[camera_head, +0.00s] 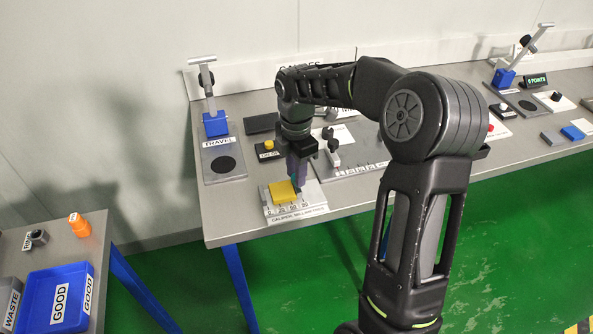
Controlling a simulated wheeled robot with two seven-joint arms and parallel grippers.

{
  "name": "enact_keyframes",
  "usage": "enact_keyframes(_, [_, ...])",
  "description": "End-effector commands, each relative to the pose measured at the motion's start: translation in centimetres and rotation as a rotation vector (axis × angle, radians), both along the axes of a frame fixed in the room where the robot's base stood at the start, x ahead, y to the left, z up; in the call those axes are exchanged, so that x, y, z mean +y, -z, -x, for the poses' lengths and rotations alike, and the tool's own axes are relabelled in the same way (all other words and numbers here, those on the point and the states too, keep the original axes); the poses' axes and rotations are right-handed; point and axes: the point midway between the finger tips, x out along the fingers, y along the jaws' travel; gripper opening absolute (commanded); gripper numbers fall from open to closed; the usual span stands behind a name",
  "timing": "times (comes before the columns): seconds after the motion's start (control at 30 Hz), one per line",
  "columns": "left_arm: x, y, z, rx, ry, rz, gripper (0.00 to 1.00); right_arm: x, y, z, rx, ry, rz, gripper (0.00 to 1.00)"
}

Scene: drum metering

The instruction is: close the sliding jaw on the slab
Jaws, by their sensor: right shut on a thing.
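A yellow slab (283,191) lies flat on the white caliper board (297,213), which has a number scale along its front. My right gripper (298,181) points down over the board, at the right end of the slab. The gripper partly hides the jaw, and I cannot tell whether the jaw touches the slab. My left gripper is out of view.
A blue-based travel stand (215,125) stands at the back left. A yellow button box (268,149) sits behind the caliper. A second board (350,165) lies to the right. A blue GOOD tray (38,298) is on the separate left table. Bare table lies left of the caliper.

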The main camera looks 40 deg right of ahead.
Motion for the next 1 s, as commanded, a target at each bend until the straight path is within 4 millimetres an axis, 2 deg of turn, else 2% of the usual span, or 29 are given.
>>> enact_keyframes(0.17, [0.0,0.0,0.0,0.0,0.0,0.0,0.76,0.0,0.0,0.0,-0.001,0.0,0.0,0.04])
enact_keyframes(0.2, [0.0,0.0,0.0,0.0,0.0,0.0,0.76,0.0,0.0,0.0,-0.001,0.0,0.0,0.29])
enact_keyframes(0.43, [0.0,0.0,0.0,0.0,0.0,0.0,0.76,0.0,0.0,0.0,-0.001,0.0,0.0,0.48])
enact_keyframes(0.77, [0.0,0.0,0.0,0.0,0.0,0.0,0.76,0.0,-0.3,0.0,-0.001,0.0,0.0,0.48])
enact_keyframes(0.87, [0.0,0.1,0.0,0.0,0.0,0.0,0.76,0.0,-1.1,-0.1,-0.002,0.0,0.0,0.48])
enact_keyframes(1.0, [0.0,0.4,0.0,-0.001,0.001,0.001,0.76,0.0,-3.1,-0.1,-0.004,0.0,0.001,0.48])
